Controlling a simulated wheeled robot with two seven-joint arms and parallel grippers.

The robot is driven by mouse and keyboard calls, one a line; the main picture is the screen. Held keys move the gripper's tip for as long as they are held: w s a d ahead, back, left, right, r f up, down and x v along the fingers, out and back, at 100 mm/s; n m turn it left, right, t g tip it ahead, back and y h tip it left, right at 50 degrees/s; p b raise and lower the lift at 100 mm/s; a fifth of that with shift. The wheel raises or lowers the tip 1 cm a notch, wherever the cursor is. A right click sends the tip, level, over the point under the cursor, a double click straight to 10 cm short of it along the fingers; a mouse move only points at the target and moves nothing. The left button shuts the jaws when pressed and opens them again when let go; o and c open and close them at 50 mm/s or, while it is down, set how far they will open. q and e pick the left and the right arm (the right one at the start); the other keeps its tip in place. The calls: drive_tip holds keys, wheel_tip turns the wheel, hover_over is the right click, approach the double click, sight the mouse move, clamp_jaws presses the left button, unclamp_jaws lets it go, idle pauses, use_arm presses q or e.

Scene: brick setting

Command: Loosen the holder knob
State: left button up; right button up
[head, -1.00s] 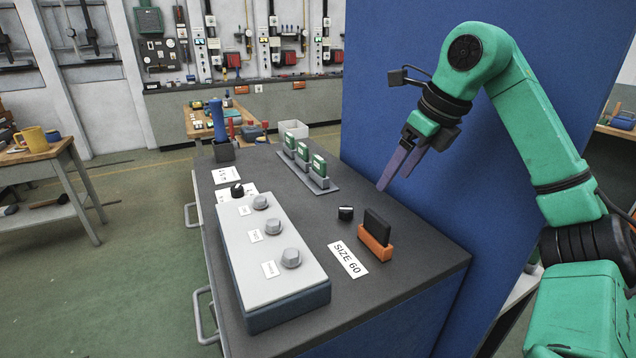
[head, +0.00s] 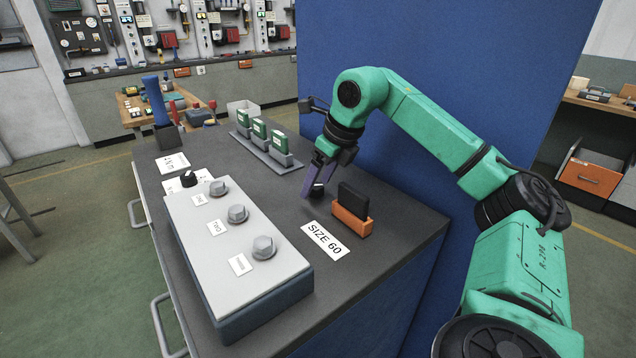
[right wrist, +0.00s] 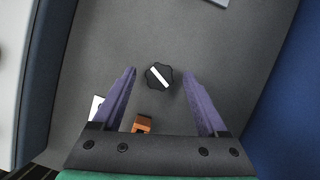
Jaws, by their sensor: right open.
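A black knob with a white bar across its top stands on the dark worktop, behind the orange holder (head: 352,219) that has a black block (head: 353,200) in it. In the head view the knob (head: 317,190) is partly hidden by my right gripper (head: 312,186). In the right wrist view the knob (right wrist: 150,79) shows between the two purple fingers of the right gripper (right wrist: 159,73), near their tips. The fingers are open, with a gap on each side of the knob. The orange holder also shows low in the right wrist view (right wrist: 143,124). My left gripper is not in view.
A grey box (head: 226,271) with several grey hex knobs stands at left on the worktop. A second black knob (head: 188,179) lies behind it. A "SIZE 60" card (head: 324,242) lies before the holder. Green blocks stand in a grey rack (head: 265,154). A blue panel (head: 440,80) rises at right.

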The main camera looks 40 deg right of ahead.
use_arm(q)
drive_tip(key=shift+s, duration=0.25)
use_arm(e)
drive_tip(key=shift+w+f, duration=0.1)
drive_tip(key=shift+c, duration=0.3)
clamp_jaws()
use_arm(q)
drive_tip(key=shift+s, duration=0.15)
